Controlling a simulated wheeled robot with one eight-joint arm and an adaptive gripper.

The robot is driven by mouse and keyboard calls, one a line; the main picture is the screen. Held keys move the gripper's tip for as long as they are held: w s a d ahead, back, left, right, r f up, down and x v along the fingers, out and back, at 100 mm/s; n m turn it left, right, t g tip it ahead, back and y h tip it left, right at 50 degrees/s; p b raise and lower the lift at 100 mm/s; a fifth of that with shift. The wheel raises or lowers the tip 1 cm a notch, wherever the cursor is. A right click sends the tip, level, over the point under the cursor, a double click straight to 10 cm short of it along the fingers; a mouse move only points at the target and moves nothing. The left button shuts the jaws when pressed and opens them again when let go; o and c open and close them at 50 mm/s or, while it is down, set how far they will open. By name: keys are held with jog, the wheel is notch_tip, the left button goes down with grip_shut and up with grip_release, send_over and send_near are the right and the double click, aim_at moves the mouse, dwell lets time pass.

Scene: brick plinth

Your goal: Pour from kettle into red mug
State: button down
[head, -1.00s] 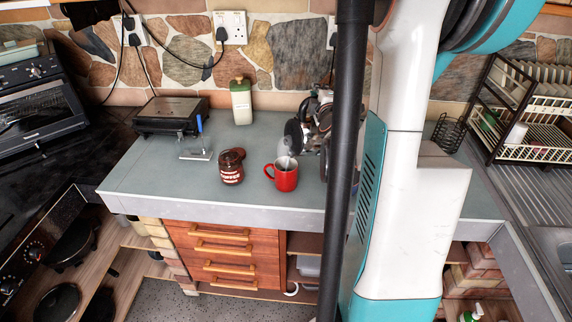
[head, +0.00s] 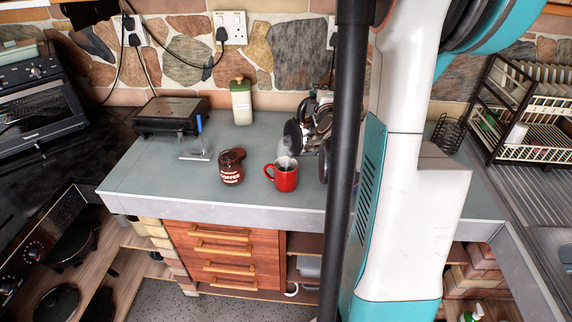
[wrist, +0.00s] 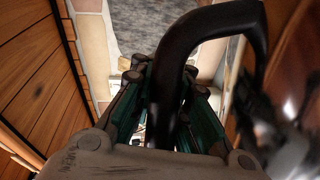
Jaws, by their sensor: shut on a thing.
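The red mug (head: 286,178) stands upright on the grey worktop, its handle to the left. The kettle (head: 293,137) is held tilted just above and behind it, its dark lid and clear front end over the mug's rim. A pale streak shows at the mug's mouth; I cannot tell whether it is flowing water. My gripper (head: 320,106) is behind the kettle, partly hidden by my dark column. In the wrist view my gripper (wrist: 165,80) is shut on the black kettle handle (wrist: 205,22). The rest of the kettle is largely hidden.
A coffee jar (head: 231,168) stands close left of the mug. Further back are a green-capped bottle (head: 241,103), a grill (head: 171,116) and a blue-handled tool (head: 199,140). A dish rack (head: 530,110) is at the right. The worktop's left front is clear.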

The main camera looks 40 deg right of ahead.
jog(key=d, duration=0.2)
jog(key=s+d+m+p, duration=0.1)
jog(key=d, duration=0.1)
jog(key=s+d+m+g+y+p, duration=0.1)
jog(key=d, duration=0.1)
jog(key=shift+d+f, duration=0.1)
jog(key=shift+f, duration=0.25)
jog(key=shift+a+r+m, duration=0.1)
jog(key=shift+a+m, duration=0.2)
jog(key=d, duration=0.1)
jog(key=m+p, duration=0.1)
jog(key=s+d, duration=0.1)
jog(key=shift+d+r+m+y, duration=0.3)
jog(key=shift+r+y, duration=0.1)
jog(key=s+d+f+m+t+y+b, duration=0.1)
jog(key=s+d+f+m+y+b, duration=0.1)
jog(key=d+f+m+y+b, duration=0.3)
jog(key=d+f+m, duration=0.3)
jog(key=shift+b, duration=0.4)
jog(key=shift+y, duration=0.3)
